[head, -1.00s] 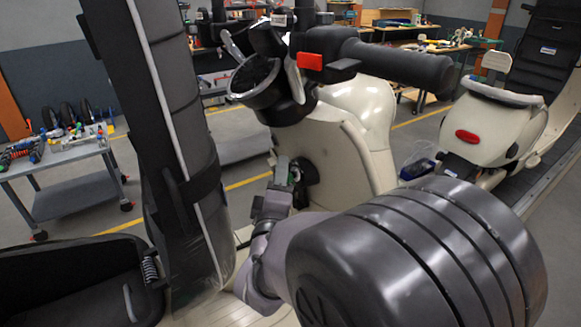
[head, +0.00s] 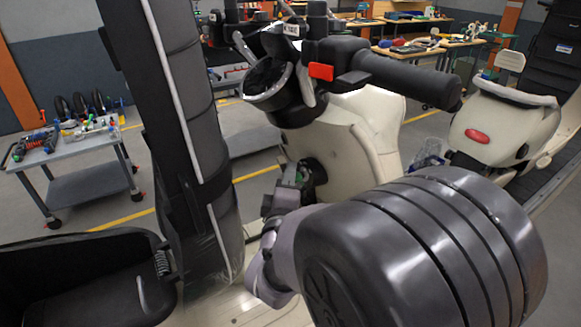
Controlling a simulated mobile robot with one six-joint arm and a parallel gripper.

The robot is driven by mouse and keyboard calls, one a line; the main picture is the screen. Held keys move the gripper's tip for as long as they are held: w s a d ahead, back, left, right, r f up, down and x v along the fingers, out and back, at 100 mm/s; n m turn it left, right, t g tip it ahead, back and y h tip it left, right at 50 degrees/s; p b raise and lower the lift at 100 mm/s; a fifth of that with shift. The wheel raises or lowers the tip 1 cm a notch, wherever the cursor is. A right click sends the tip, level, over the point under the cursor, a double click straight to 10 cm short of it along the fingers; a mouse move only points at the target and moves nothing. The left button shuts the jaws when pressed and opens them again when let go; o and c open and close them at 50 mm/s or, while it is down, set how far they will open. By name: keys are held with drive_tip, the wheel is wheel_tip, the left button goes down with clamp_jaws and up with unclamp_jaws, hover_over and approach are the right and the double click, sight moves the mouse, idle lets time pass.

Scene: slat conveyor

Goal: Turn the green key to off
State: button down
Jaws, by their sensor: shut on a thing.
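A cream scooter (head: 352,155) stands in front of me, with a dark round ignition lock area (head: 317,171) on its front panel below the handlebar. My gripper (head: 297,174) is at this lock, seen small and partly from behind my arm. It is shut on the green key (head: 302,178), of which only a small green patch shows between the fingers. The key's exact angle and the lock markings are too small to tell.
The black handlebar grip (head: 408,74) and a red switch (head: 321,71) sit above my gripper. A tall black padded seat back (head: 180,110) rises close on the left. A second scooter (head: 500,128) stands at the right. A grey tool cart (head: 75,150) is at the far left.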

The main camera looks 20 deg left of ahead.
drive_tip(key=shift+n+g+p, duration=0.6)
drive_tip(key=shift+g+p, duration=0.2)
drive_tip(key=shift+p, duration=1.45)
drive_tip(key=c, duration=1.5)
unclamp_jaws()
drive_tip(key=shift+f, duration=0.1)
drive_tip(key=shift+o, duration=0.2)
drive_tip(key=shift+s, duration=0.15)
drive_tip(key=b+v, duration=1)
drive_tip(key=v, duration=0.7)
drive_tip(key=shift+b, duration=0.4)
drive_tip(key=shift+s, duration=0.1)
